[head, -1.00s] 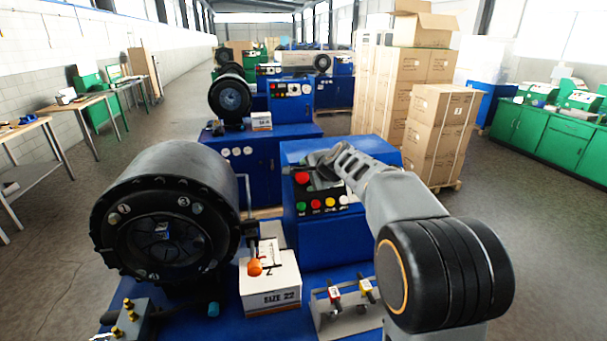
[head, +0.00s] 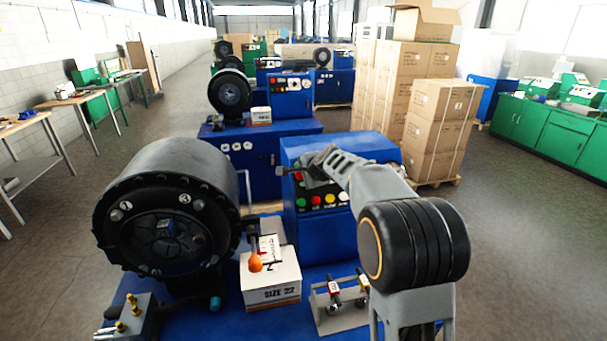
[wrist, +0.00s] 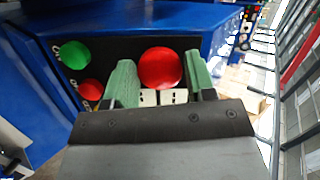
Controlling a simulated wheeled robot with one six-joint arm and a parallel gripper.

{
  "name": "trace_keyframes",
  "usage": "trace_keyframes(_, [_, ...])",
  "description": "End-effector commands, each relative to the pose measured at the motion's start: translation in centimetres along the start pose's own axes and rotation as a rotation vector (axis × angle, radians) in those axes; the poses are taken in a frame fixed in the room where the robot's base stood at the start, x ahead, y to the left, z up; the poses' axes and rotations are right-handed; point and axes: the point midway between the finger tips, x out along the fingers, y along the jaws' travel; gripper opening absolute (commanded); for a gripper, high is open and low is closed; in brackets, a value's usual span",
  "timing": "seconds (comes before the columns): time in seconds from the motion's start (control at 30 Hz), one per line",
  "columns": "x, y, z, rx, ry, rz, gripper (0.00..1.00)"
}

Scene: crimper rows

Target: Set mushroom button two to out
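A large red mushroom button (wrist: 160,68) sits on the dark control panel (wrist: 108,42) of the near blue machine. In the head view the gripper partly covers this button (head: 298,176). My gripper (wrist: 161,76) is open, with its green-padded fingers apart. In the wrist view the button shows between and just beyond the fingertips; I cannot tell whether they touch it. In the head view my gripper (head: 312,168) is at the upper left part of the panel. I cannot read a number for this button.
A green button (wrist: 74,54) and a smaller red button (wrist: 91,90) lie beside the mushroom button. The black crimper head (head: 165,210), a SIZE 22 box (head: 270,290) and a small stand with levers (head: 340,305) are nearby. Similar machines stand behind.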

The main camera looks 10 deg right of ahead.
Motion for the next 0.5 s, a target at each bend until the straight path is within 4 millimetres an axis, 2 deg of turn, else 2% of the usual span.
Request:
trace_keyframes(0.07, [-0.01, 0.00, 0.00, 0.000, 0.000, 0.000, 0.43])
trace_keyframes(0.5, [-0.01, 0.00, 0.00, 0.000, 0.000, 0.000, 0.01])
